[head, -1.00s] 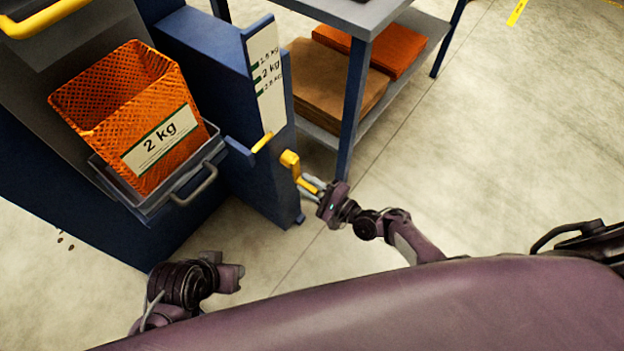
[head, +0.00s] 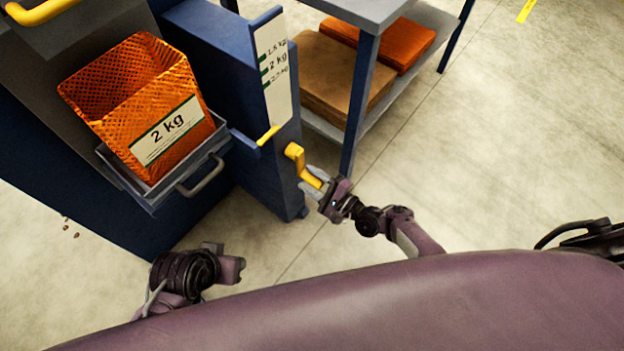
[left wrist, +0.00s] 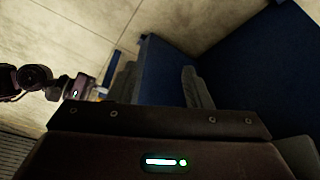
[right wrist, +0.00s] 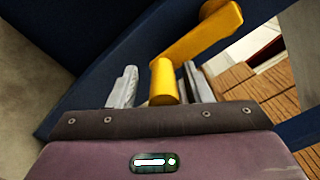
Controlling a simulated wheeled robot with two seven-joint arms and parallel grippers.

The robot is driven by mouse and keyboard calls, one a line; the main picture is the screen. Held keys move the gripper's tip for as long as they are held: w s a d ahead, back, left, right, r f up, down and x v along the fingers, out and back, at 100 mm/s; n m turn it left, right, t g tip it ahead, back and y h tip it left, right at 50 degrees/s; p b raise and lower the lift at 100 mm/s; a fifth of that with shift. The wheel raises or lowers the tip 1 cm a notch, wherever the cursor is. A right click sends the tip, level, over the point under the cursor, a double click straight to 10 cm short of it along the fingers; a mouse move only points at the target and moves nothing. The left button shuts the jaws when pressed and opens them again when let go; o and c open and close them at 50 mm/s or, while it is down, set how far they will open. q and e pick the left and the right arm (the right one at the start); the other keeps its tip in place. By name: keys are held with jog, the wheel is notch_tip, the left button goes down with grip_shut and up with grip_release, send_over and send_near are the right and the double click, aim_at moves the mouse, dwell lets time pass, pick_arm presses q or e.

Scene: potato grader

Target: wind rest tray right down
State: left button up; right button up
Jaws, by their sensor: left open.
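The grey rest tray (head: 152,199) juts from the blue machine and holds an orange mesh bag (head: 150,100) labelled 2 kg. A yellow pointer (head: 268,135) sits below the lowest mark of the weight scale (head: 274,70). The yellow crank (head: 296,156) is on the column's side; it also shows in the right wrist view (right wrist: 200,35). My right gripper (head: 312,184) is at the crank. In the right wrist view its fingers stand either side of the handle, with gaps showing. My left gripper (head: 240,268) is open and empty, in front of the machine below the tray.
A shelf table (head: 363,100) stands right behind the crank, its leg close to my right gripper. Brown sacks (head: 335,75) and orange stacks (head: 395,45) lie on its lower shelf. The floor on the right is clear.

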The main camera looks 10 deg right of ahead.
pick_arm(q)
jog(key=shift+s+a+r+g+y+p, duration=0.1)
jog(key=shift+a+r+g+y+p, duration=0.1)
jog(key=shift+a+p, duration=0.2)
jog(key=shift+s+a+r+g+y+p, duration=0.1)
jog(key=shift+a+g+p, duration=0.1)
jog(key=shift+a+p, duration=0.15)
pick_arm(e)
jog(key=v, duration=0.7)
jog(key=shift+s+d, duration=0.25)
jog(key=shift+s, duration=0.1)
pick_arm(q)
jog(key=shift+s, duration=0.1)
